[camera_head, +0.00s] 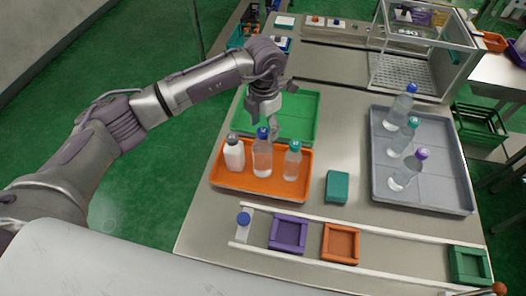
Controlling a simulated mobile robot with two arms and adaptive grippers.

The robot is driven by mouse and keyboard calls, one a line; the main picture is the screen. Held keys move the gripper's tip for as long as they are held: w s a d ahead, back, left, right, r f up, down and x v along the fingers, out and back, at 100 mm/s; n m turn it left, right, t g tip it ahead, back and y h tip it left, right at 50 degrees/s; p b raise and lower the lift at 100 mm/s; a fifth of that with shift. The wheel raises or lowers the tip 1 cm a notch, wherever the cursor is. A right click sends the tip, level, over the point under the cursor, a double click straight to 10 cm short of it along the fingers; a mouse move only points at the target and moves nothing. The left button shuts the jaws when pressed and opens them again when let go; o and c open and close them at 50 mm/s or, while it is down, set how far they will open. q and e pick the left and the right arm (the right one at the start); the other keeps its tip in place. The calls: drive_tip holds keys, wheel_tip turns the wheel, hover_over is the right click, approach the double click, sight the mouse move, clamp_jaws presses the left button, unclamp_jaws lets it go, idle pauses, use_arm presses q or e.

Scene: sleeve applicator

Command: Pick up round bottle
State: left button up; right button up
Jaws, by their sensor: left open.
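An orange tray (275,190) holds three upright bottles: a white bottle with a grey cap (234,155), a clear bottle with a blue cap (262,158) and a clear bottle with a teal cap (292,163). I cannot tell from their shapes which one is meant by the round bottle. My left gripper (272,126) is open and points down just behind the blue-capped bottle, near its cap. Whether it touches that bottle is unclear. My right gripper is not in view.
A green tray (305,105) lies behind the orange one. A grey tray (440,190) at the right holds three clear bottles. A teal block (337,187) sits between the trays. In front, a white-railed track carries a purple holder (288,234) and an orange holder (341,243).

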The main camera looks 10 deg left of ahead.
sight(263, 152)
use_arm(q)
wheel_tip(263, 152, down, 2)
drive_tip(key=shift+a+f, duration=0.1)
drive_tip(key=shift+f+p, duration=0.2)
drive_tip(key=shift+p, duration=0.1)
drive_tip(key=c, duration=0.9)
drive_tip(key=shift+c, duration=1.4)
clamp_jaws()
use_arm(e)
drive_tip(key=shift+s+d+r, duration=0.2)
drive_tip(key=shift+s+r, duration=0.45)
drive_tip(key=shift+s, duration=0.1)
